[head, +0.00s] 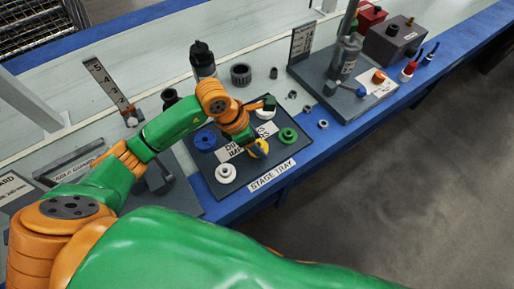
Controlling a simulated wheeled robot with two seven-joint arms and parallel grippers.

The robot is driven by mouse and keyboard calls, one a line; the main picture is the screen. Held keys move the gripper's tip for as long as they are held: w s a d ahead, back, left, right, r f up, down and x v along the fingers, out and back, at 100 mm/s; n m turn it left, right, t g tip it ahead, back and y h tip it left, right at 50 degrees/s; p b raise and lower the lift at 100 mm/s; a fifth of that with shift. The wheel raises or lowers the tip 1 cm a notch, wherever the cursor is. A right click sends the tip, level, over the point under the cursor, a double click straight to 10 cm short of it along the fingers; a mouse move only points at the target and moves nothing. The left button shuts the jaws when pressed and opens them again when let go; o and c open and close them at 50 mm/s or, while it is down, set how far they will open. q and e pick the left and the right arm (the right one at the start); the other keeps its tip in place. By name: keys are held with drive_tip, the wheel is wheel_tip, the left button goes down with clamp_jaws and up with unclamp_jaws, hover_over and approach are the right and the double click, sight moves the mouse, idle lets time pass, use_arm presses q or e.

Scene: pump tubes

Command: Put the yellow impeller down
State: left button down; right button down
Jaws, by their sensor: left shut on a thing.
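The yellow impeller (263,146) shows in the head view at my left gripper's fingertips, partly hidden by the fingers. My left gripper (256,148) is shut on it, over the dark stage tray (200,157). I cannot tell whether the yellow impeller touches the tray. My right gripper is not in view.
On the tray are a blue impeller (204,140), a white one (226,174) and a green one (288,136). Another white part (265,113) is partly behind my gripper. A pump stand (345,60) is at the right. The blue bench edge (300,165) runs in front.

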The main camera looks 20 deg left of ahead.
use_arm(q)
wheel_tip(320, 180, down, 3)
drive_tip(key=shift+f, duration=0.1)
drive_tip(key=shift+c, duration=0.4)
unclamp_jaws()
drive_tip(key=shift+r, duration=0.25)
drive_tip(key=p+v, duration=0.1)
drive_tip(key=v, duration=1)
drive_tip(key=shift+s+a+r+p, duration=0.2)
drive_tip(key=shift+r+p, duration=0.05)
drive_tip(key=shift+p, duration=0.05)
